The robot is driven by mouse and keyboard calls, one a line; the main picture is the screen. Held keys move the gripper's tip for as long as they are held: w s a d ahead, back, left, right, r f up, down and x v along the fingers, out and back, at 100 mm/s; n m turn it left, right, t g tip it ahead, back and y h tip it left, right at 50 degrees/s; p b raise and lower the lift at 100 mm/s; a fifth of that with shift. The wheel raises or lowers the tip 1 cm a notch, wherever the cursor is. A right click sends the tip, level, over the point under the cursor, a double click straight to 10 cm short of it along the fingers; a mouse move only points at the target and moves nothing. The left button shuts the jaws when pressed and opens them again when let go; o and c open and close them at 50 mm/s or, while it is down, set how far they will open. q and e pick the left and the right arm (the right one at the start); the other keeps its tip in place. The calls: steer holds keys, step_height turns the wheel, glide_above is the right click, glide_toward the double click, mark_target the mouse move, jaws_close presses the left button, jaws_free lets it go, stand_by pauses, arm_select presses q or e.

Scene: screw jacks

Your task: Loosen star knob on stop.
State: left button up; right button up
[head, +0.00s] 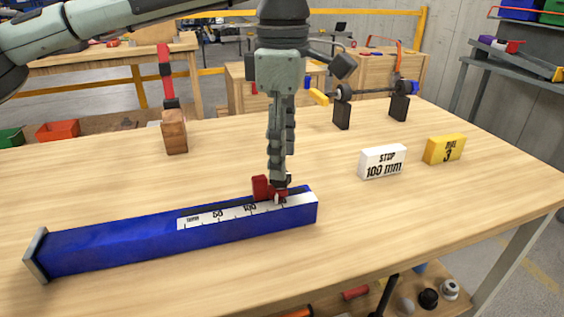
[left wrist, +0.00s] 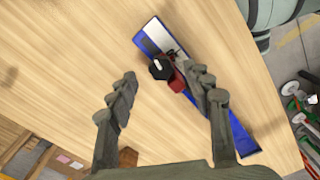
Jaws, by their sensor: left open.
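A blue rail (head: 180,243) with a white printed scale (head: 215,218) lies on the table. A red stop (head: 262,188) sits on the rail past the 100 mark. The left wrist view shows the red stop (left wrist: 178,83) with a black star knob (left wrist: 161,68) on it. My left gripper (head: 279,182) points down over the stop. In the left wrist view its open fingers (left wrist: 163,76) stand apart, with the knob between their tips. Contact with the knob cannot be told. In the head view the fingers largely hide the knob. My right gripper is not in view.
A white block reading "STOP 100 mm" (head: 383,161) and a yellow block (head: 444,149) stand right of the rail. Farther back are a wooden block with a red-handled tool (head: 174,132) and a bar on black supports (head: 370,91). The table's front right is clear.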

arm_select(q)
steer(key=shift+f, duration=1.4)
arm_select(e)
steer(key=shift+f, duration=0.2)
arm_select(q)
steer(key=c, duration=1.2)
steer(key=shift+o, duration=0.2)
steer(key=shift+f, duration=0.15)
steer(key=shift+n+b, duration=0.8)
steer(key=shift+n, duration=0.7)
steer(key=o, duration=1.2)
steer(key=shift+c, duration=0.2)
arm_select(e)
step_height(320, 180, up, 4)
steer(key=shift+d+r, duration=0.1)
arm_select(q)
steer(key=shift+r, duration=0.2)
